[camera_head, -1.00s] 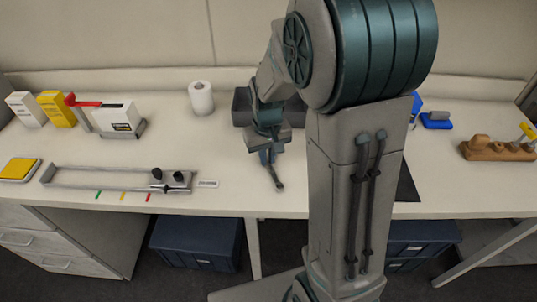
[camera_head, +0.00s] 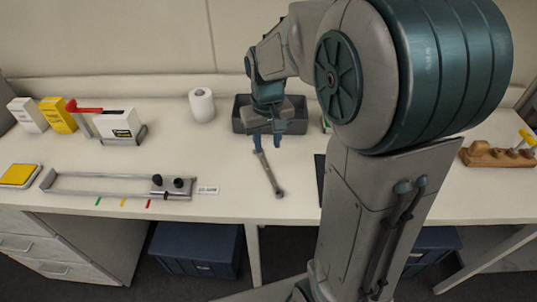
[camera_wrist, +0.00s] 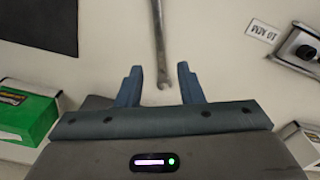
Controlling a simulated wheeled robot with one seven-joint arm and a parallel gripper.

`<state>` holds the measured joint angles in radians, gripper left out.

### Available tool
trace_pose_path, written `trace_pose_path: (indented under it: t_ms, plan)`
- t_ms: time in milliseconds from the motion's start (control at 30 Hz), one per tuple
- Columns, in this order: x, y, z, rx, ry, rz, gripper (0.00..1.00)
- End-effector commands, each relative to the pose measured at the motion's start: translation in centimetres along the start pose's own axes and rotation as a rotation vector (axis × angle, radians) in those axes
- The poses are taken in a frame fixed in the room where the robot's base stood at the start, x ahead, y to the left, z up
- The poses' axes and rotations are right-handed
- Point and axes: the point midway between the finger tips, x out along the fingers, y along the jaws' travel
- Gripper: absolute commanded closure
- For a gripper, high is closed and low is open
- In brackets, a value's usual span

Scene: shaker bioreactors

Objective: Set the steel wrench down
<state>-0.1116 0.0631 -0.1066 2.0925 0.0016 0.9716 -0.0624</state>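The steel wrench (camera_head: 270,176) lies on the white bench top, lengthwise from near my gripper toward the bench's front edge. In the wrist view the wrench (camera_wrist: 159,38) runs from the top edge down to between my fingers, its near end close to the fingertips. My gripper (camera_head: 267,143) is above the bench at the wrench's far end. In the wrist view its two blue fingers (camera_wrist: 160,70) are spread wide, with a clear gap on each side of the wrench.
A dark grey bin (camera_head: 240,122) stands behind my gripper. A metal rail fixture with black knobs (camera_head: 120,187) and a small printed label (camera_head: 207,190) are to the left. A white paper roll (camera_head: 201,105) stands at the back. A dark mat (camera_head: 320,175) lies right of the wrench.

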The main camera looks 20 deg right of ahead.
Motion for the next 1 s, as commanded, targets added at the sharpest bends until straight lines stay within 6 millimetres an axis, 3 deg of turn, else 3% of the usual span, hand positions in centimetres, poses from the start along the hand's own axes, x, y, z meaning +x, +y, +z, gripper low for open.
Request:
trace_pose_path:
  t_ms: [100, 367, 567, 800, 1000]
  plan:
    - [-2.1, 0.0, 0.0, 0.0, 0.003, 0.0, 0.66]
    - [-4.1, 0.0, 0.8, 0.005, 0.012, -0.002, 0.66]
    - [-5.0, -0.3, 5.6, 0.027, 0.09, -0.01, 0.66]
    - [-4.4, -0.8, 11.8, 0.06, 0.197, -0.005, 0.66]
    - [-3.6, -0.7, 14.2, 0.072, 0.237, 0.002, 0.62]
